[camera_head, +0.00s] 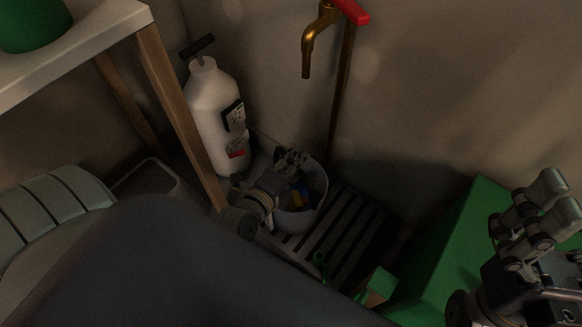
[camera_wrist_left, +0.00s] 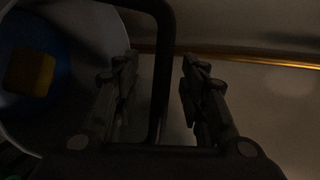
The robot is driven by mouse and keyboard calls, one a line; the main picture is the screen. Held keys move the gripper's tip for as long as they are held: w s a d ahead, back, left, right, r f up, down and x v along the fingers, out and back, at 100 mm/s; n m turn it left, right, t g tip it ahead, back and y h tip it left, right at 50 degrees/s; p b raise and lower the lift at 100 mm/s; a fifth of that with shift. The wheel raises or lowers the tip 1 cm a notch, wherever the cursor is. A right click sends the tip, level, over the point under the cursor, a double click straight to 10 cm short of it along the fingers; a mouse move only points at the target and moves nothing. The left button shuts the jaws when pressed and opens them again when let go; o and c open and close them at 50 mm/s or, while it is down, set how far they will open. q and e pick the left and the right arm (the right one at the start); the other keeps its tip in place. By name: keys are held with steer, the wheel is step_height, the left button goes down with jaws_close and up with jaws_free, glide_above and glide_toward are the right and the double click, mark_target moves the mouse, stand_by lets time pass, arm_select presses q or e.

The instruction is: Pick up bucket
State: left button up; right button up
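A light grey bucket (camera_head: 309,207) stands on a dark slatted grate below the tap, with blue and yellow items inside. The bucket (camera_wrist_left: 97,42) also fills the left of the left wrist view. My left gripper (camera_head: 291,158) is at the bucket's left rim, partly covering it. In the left wrist view my left gripper (camera_wrist_left: 158,78) is open, with a finger on each side of a dark bar (camera_wrist_left: 165,60) that looks like the bucket's handle. I cannot tell whether the fingers touch it. My right gripper (camera_head: 556,196) is empty and looks open, far from the bucket.
A white pump sprayer (camera_head: 213,98) stands left of the bucket. A brass tap (camera_head: 312,38) and its pipe rise behind it. A wooden table leg (camera_head: 178,100) is at the left. A green box (camera_head: 450,245) stands at the right. The grate (camera_head: 345,235) is partly bare.

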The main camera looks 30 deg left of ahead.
arm_select(q)
steer(key=shift+w, duration=0.1)
jaws_close()
